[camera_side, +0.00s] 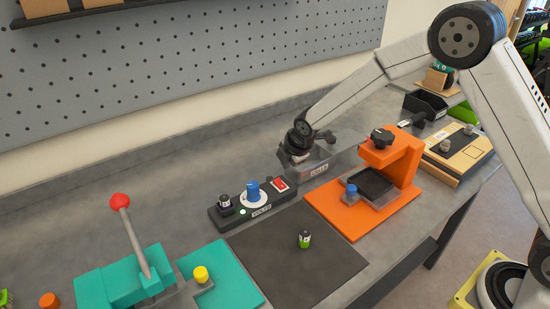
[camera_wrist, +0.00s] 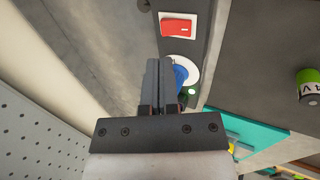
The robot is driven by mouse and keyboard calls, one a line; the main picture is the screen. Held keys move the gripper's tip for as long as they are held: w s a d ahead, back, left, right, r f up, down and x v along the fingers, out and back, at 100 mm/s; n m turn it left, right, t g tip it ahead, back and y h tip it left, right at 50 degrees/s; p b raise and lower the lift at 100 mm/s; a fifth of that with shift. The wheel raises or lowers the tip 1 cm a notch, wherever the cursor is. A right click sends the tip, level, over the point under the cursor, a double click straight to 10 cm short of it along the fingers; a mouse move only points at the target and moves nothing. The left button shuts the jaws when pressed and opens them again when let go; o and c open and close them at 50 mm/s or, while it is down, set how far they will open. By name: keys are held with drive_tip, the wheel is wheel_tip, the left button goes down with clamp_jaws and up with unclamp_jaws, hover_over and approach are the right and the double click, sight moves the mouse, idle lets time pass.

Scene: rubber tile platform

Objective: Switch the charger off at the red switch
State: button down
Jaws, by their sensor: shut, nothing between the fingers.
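The charger (camera_side: 262,213) is a long dark box with a white dial, a blue knob (camera_side: 253,187) and a red rocker switch (camera_side: 280,184) at its right end. A small light (camera_side: 242,212) on it glows pale green. A dark cell (camera_side: 225,202) stands at its left end. In the wrist view the red switch (camera_wrist: 178,27) lies beyond my fingertips, and the blue knob (camera_wrist: 181,76) is partly hidden by the fingers. My gripper (camera_side: 298,157) is shut and empty, above and behind the switch, apart from it; its fingers also show in the wrist view (camera_wrist: 157,66).
A clear bin labelled CELLS (camera_side: 318,169) is close to my gripper on the right. A green-and-black cell (camera_side: 304,239) stands on the dark mat (camera_side: 285,265) in front. An orange press (camera_side: 405,165) is right; a teal lever device (camera_side: 120,280) is left.

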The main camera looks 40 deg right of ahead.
sight(280, 181)
drive_tip(key=shift+x, duration=3.5)
drive_tip(key=shift+f, duration=0.1)
drive_tip(key=shift+w+d+f+g, duration=0.1)
drive_tip(key=shift+w+f+g, duration=0.1)
drive_tip(key=shift+g, duration=0.2)
drive_tip(key=shift+s+r, duration=0.1)
drive_tip(key=shift+s, duration=0.1)
drive_tip(key=shift+s+r, duration=0.1)
drive_tip(key=shift+s, duration=0.5)
drive_tip(key=shift+r, duration=0.15)
